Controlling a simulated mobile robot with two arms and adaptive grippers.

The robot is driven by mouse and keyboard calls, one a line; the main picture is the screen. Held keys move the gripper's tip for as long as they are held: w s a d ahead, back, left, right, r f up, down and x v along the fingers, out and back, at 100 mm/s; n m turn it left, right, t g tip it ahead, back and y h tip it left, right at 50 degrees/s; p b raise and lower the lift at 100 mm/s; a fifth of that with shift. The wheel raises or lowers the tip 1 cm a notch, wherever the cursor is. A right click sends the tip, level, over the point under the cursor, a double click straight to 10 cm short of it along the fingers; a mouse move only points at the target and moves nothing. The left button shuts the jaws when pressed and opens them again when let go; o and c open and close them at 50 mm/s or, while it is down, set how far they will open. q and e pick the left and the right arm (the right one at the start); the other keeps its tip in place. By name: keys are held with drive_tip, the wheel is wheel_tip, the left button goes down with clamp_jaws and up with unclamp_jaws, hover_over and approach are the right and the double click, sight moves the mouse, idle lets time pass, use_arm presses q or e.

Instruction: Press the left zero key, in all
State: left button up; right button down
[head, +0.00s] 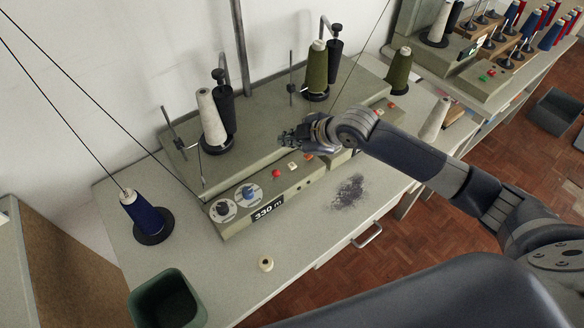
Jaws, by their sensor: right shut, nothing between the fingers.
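The left winding unit's sloped front carries a red key (276,173), a whitish key (292,166) and an orange-red key (308,157). Their markings are too small to read, so I cannot tell which is the zero key. My left gripper is out of view.
A white cone (211,117) and a green cone (317,68) stand on the machine. A blue cone (143,214) stands at the left with thread running up. A green bin (166,300) and a small cream spool (266,264) are in front. Grey lint (349,192) lies on the bench.

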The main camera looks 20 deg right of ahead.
drive_tip(key=b, duration=0.4)
hover_over(290, 168)
wheel_tip(290, 168, down, 5)
drive_tip(key=shift+r, duration=0.2)
wheel_tip(290, 168, down, 2)
drive_tip(key=shift+w+f+b, duration=0.1)
drive_tip(key=shift+b, duration=0.4)
drive_tip(key=shift+f, duration=0.1)
idle(0.4)
drive_tip(key=shift+f, duration=0.3)
drive_tip(key=shift+f, duration=0.6)
idle(0.6)
drive_tip(key=shift+r, duration=0.1)
drive_tip(key=shift+d+r+p, duration=0.1)
drive_tip(key=shift+r+p, duration=0.8)
drive_tip(key=shift+p, duration=0.15)
